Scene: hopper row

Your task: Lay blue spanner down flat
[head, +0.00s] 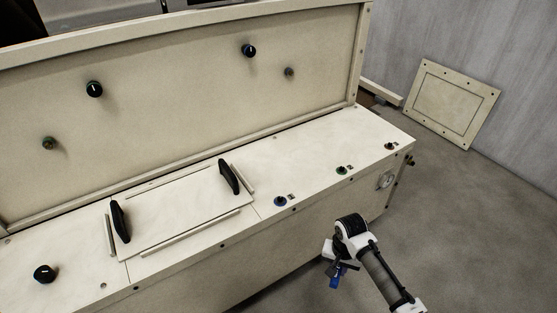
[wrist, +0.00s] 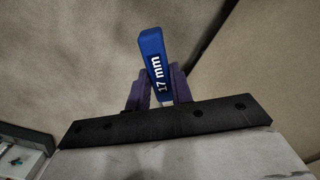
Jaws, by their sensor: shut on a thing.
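The blue spanner (wrist: 153,62) is in the wrist view, upright between the jaws, with "17 mm" in white on its face. My gripper (wrist: 154,88) is shut on it, with a dark finger on each side. In the head view the spanner (head: 335,281) shows as a small blue piece below my gripper (head: 340,267). It is held in front of the cream cabinet's front face, near its right end. The rest of the spanner is hidden by the gripper.
The cream cabinet (head: 300,160) has a flat top with a lid with two black handles (head: 174,212), small coloured buttons (head: 341,170) and a black knob (head: 44,273). A framed panel (head: 452,104) leans at the wall. Grey floor (head: 480,230) at right is clear.

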